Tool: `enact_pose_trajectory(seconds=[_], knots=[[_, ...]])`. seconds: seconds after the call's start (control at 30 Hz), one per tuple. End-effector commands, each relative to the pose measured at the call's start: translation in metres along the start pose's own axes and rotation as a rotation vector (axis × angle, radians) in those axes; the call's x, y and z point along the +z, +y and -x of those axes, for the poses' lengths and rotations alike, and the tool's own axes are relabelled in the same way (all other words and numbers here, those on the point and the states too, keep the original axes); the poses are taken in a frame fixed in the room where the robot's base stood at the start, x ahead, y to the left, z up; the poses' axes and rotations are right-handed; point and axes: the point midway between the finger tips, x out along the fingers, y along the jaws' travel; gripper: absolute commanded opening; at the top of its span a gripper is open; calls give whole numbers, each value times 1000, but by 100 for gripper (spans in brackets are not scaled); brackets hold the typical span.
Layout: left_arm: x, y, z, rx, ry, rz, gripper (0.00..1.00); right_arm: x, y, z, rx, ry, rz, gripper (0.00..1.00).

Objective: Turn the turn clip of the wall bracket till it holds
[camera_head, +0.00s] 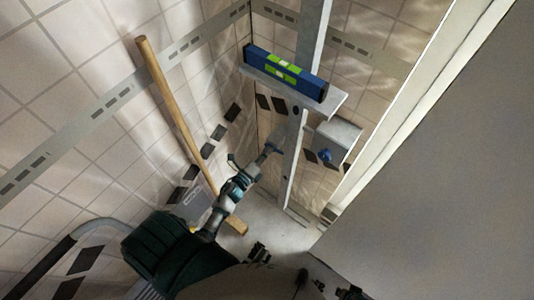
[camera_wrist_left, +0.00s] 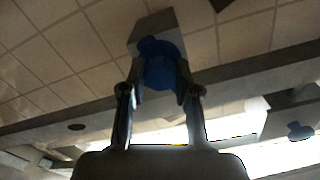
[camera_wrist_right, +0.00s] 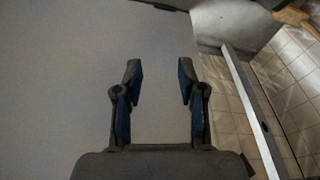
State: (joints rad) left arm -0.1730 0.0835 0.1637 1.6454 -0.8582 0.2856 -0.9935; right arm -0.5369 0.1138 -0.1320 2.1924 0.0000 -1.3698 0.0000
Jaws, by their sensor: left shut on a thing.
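In the left wrist view, my left gripper (camera_wrist_left: 160,85) is shut on a blue turn clip (camera_wrist_left: 158,62). The clip sits on a grey wall bracket (camera_wrist_left: 150,24); the fingers hide its sides. In the head view, my left gripper (camera_head: 272,147) reaches to the left side of the metal post, and the clip is mostly hidden there. A second grey bracket (camera_head: 340,133) with a blue clip (camera_head: 325,155) is right of the post and apart from my gripper. My right gripper (camera_wrist_right: 160,82) is open and empty in front of a large grey panel (camera_wrist_right: 60,70).
The grey panel (camera_head: 435,190) fills the right side of the head view. A blue spirit level (camera_head: 286,72) lies on a ledge across the metal post (camera_head: 310,40). A wooden handle (camera_head: 172,95) leans against the tiled wall.

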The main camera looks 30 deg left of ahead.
Motion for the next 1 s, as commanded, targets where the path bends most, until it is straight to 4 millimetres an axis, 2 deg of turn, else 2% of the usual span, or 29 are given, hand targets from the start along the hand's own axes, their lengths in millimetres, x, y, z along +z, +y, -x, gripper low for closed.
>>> enact_pose_trajectory(seconds=[0.03, 0.4, 1.0], knots=[[-4, 9, 3, 15, 3, -32, 0, 0, 0, 3, 0, 1, 0, 40], [-3, 8, 3, 13, 6, -218, 0, -2, 1, 33, 1, 8, -2, 40], [-3, 7, 3, 13, 6, -261, 0, -2, 1, 40, 2, 10, -3, 40]])
